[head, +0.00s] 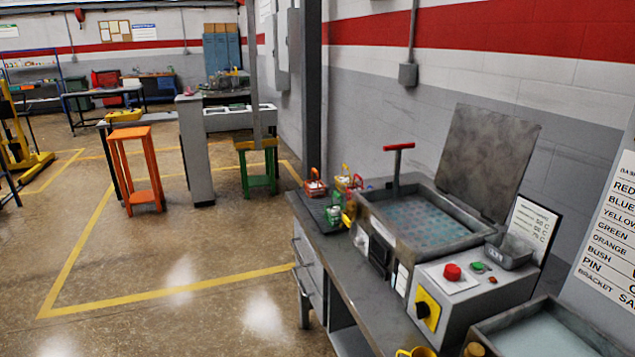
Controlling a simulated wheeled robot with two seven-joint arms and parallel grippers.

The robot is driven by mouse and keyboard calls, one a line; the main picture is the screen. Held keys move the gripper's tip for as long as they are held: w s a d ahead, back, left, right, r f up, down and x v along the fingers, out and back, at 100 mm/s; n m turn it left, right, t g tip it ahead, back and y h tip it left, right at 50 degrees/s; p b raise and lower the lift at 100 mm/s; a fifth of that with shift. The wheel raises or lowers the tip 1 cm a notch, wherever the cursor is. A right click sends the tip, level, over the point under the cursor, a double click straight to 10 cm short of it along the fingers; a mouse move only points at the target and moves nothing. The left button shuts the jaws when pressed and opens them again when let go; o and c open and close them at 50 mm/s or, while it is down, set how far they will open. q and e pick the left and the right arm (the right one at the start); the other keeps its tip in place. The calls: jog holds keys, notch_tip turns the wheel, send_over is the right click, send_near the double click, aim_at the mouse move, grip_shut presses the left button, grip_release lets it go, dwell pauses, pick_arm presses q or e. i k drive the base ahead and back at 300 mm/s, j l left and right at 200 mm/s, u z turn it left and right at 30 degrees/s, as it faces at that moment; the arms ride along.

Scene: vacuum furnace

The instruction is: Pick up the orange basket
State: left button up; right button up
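No basket shows clearly as orange. Several small handled baskets stand at the far end of the grey bench along the right wall. One is red or reddish orange (315,188), with a raised handle; I cannot tell its exact colour. Beside it is a tight group with red, yellow and green parts, including a green piece (333,215) at its front. They partly hide one another. Neither of my grippers is in view.
The bench (345,275) also carries an open tank (420,222) with a raised lid (488,160) and a control box (472,290). An orange stool (135,168) and a green stool (258,168) stand farther back. Floor left of the bench is clear.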

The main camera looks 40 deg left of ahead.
aim_at(312, 189)
jog(key=i+j, duration=0.15)
jog(key=j, duration=0.2)
jog(key=i+j+z, duration=0.1)
jog(key=j, duration=0.25)
jog(key=i+j, duration=0.2)
jog(key=j, duration=0.15)
jog(key=i+j+z, duration=0.1)
jog(key=j, duration=0.25)
jog(key=i+j, duration=0.2)
jog(key=j, duration=0.15)
jog(key=i+j+z, duration=0.1)
jog(key=j, duration=0.3)
